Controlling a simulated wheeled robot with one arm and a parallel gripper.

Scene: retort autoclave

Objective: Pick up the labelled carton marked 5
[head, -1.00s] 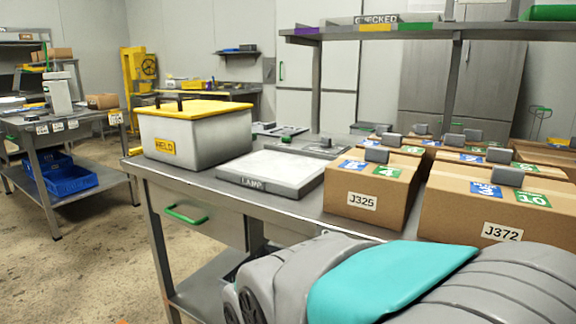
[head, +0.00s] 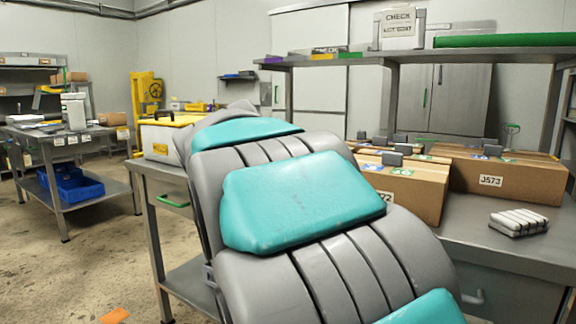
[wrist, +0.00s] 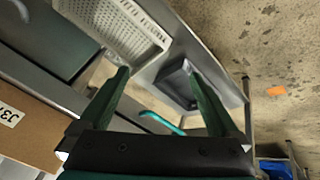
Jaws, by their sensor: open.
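Several brown cartons stand on the steel table in the head view. The right carton (head: 505,182) has a plate reading J573. A nearer carton (head: 420,190) has a plate ending in 72, partly hidden by my arm. Blue and green number labels lie on the carton tops, too small or slanted to read, so I cannot tell which is marked 5. In the wrist view my gripper (wrist: 155,70) is open, with nothing between its two green fingers. A carton (wrist: 40,130) with a partly cut-off plate shows at the left, beside the gripper. My gripper is not visible in the head view.
A white perforated basket (wrist: 115,22) and a dark tray (wrist: 178,85) lie beyond the fingers in the wrist view. A striped bundle (head: 519,222) lies on the table's right. A shelf (head: 440,57) spans above the cartons. An orange piece (head: 114,315) lies on the floor.

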